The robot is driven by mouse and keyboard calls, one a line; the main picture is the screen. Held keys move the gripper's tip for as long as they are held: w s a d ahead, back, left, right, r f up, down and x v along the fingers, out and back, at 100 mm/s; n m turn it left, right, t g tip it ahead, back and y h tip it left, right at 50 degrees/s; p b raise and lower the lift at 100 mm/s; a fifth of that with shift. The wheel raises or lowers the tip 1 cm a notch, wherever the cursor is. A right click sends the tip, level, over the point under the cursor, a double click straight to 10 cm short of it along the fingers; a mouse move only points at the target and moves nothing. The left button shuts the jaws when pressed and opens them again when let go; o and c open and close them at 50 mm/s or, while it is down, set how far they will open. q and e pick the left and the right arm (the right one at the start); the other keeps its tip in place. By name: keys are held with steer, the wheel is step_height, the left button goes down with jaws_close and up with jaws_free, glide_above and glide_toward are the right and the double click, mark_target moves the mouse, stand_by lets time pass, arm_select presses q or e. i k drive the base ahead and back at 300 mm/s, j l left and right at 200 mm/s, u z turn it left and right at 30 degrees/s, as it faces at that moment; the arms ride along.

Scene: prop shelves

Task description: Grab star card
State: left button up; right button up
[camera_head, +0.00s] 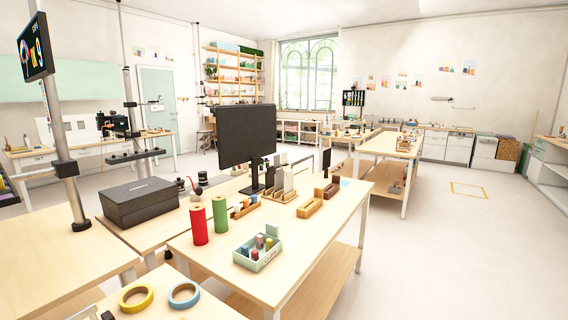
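I cannot make out a star card in the head view. Several pale upright cards or panels (288,178) stand in a wooden holder on the near table, but no star shows on them. Small coloured picture cards (468,68) hang on the far wall, too small to read. Neither of my grippers can be made out in this view.
The near table (215,250) holds a red roll (199,226), a green roll (220,214), a pale green tray (258,262) and a black monitor (247,135). Yellow tape (136,299) and blue tape (184,295) lie in front.

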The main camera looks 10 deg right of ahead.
mark_target(284, 155)
steer(key=i+l+z, duration=0.35)
steer(key=l, duration=0.3)
steer(key=i+l+z, duration=0.75)
steer(key=i+l, duration=0.45)
steer(key=i, duration=0.75)
steer(key=i+l+z, duration=0.15)
steer(key=i, duration=0.85)
steer(key=i+l, duration=0.2)
steer(key=i, duration=0.85)
steer(key=i+u, duration=0.2)
steer(key=i, duration=0.3)
steer(key=i+u, duration=0.25)
steer(key=i, duration=0.25)
steer(key=i+l+u, duration=0.2)
steer(key=i, duration=0.25)
steer(key=i+l+u, duration=0.2)
steer(key=i, duration=0.25)
steer(key=i+l+u, duration=0.2)
steer(key=i, duration=0.25)
steer(key=i+l, duration=0.05)
steer(key=l, duration=0.05)
